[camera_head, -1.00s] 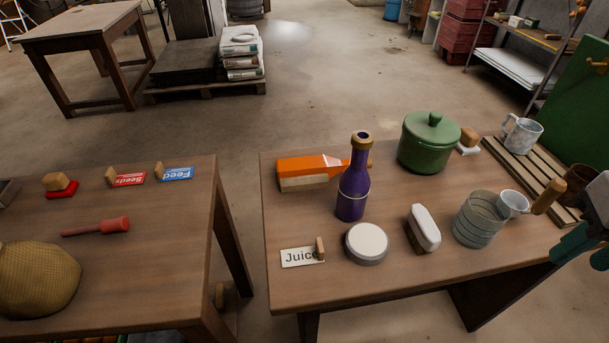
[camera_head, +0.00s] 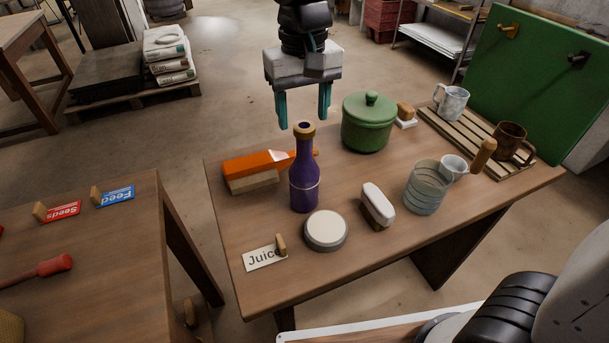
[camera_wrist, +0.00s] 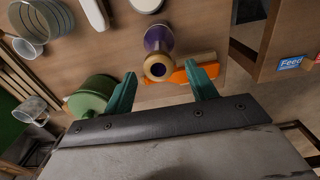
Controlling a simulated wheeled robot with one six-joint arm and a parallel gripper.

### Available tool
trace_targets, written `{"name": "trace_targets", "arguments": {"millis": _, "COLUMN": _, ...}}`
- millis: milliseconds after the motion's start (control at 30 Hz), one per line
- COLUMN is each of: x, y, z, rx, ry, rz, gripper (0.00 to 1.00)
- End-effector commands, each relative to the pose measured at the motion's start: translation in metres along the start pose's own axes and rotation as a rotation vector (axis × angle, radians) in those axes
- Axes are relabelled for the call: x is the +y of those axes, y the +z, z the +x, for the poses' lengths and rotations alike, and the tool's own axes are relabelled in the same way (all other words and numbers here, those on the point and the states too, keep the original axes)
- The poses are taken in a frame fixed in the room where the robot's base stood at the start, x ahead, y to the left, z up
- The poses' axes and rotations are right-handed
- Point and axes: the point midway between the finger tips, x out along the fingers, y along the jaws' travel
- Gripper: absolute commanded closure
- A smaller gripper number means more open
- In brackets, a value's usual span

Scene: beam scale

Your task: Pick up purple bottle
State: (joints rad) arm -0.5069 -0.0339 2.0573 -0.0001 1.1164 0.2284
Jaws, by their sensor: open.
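The purple bottle (camera_head: 304,175) stands upright on the right-hand table, with a tan band at its neck top. In the wrist view the bottle (camera_wrist: 158,40) is seen from above, its tan mouth toward the jaws. My gripper (camera_head: 304,120) hangs above the far side of the table, behind and above the bottle in the head view. Its two teal fingers are apart and nothing is between them. In the wrist view the gripper (camera_wrist: 164,80) spans the line of the bottle's neck, and the bottle appears beyond the fingertips.
An orange carton-like item (camera_head: 252,171) lies close left of the bottle. A green lidded pot (camera_head: 368,125) stands to its right. A round white-topped tin (camera_head: 326,230), a white-topped brush (camera_head: 377,205), a glass jar (camera_head: 426,190) and a Juice card (camera_head: 262,259) are nearby.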

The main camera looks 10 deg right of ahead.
Motion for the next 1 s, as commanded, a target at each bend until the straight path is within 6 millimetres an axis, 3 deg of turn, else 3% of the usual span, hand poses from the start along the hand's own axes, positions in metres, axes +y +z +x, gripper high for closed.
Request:
{"name": "trace_targets", "arguments": {"millis": 600, "x": 0.003, "y": -0.005, "z": 0.073, "rx": -0.004, "ry": 0.001, "rz": -0.004, "gripper": 0.43}}
{"name": "trace_targets", "arguments": {"millis": 933, "x": 0.003, "y": -0.005, "z": 0.08, "rx": -0.002, "ry": 0.0, "rz": -0.004, "gripper": 0.43}}
{"name": "trace_targets", "arguments": {"millis": 1000, "x": 0.003, "y": -0.005, "z": 0.08, "rx": -0.002, "ry": 0.0, "rz": -0.004, "gripper": 0.63}}
